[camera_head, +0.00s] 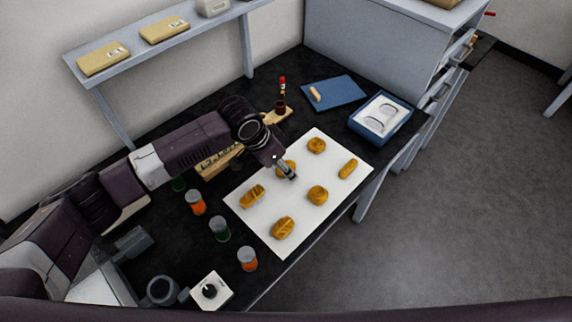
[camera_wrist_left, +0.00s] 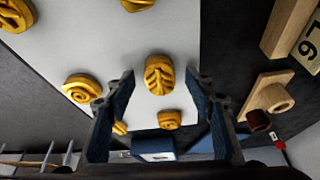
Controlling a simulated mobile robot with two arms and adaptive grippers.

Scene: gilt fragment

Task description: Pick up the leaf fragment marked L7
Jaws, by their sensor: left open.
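Several gold fragments lie on a white sheet (camera_head: 268,222) on the dark bench. In the left wrist view, one oval fragment with a leaf pattern (camera_wrist_left: 159,76) lies on the sheet between the fingertips of my left gripper (camera_wrist_left: 160,84), which is open, with a gap on both sides. In the head view, the left gripper (camera_head: 291,177) is over the back-left part of the sheet and partly hides a fragment (camera_head: 283,165). Another fragment with a leaf-like pattern (camera_head: 283,228) lies near the front corner. No L7 mark is readable. My right gripper is not in view.
Other fragments (camera_head: 316,145) (camera_head: 318,195) lie around the gripper. A blue tray (camera_head: 362,131) stands at the back right, near a blue mat (camera_head: 345,93). A wooden holder (camera_wrist_left: 274,86) is close by.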

